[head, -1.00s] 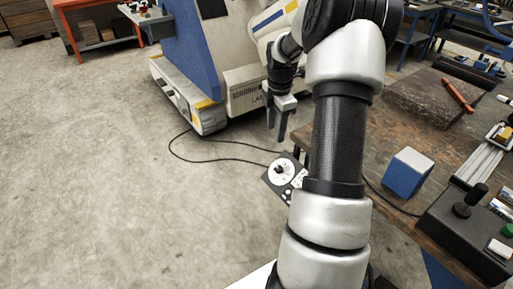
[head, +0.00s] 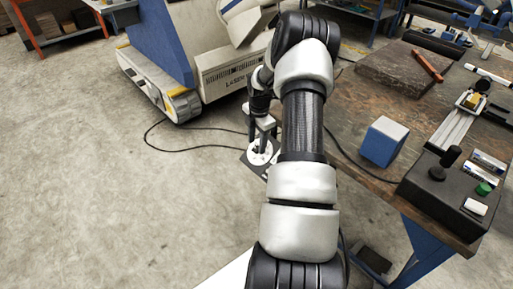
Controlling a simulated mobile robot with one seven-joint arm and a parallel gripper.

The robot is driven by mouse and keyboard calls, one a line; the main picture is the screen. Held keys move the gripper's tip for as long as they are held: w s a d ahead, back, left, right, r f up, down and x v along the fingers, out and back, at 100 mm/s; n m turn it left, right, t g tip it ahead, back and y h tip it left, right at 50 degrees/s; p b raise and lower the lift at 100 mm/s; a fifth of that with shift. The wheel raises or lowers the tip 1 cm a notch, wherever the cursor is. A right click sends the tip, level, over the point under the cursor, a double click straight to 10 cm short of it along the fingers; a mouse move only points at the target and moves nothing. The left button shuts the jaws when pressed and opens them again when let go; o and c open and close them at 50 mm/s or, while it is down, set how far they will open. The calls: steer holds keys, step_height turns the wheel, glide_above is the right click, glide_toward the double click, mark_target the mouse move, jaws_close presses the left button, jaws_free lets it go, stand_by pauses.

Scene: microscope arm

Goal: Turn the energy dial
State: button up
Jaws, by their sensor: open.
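The energy dial (head: 257,157) is a white disc with a dark knob in its middle, on a small black panel (head: 251,167) beside the table edge. My gripper (head: 262,143) points down over the dial. Its two dark fingers are apart, with the tips at or just above the disc, around where the knob is. The fingers hide most of the knob, so I cannot tell whether they touch it. My arm covers the right part of the panel.
A white and blue laser machine (head: 228,72) on tracks stands behind. A black cable (head: 160,122) loops over the floor. The table (head: 350,100) at right holds a blue box (head: 384,142) and a joystick box (head: 445,188). The floor at left is clear.

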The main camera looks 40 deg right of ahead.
mark_target(257, 150)
steer(key=shift+w+f, duration=0.1)
steer(key=shift+f, duration=1.15)
steer(key=c, duration=1)
steer(key=shift+c, duration=0.2)
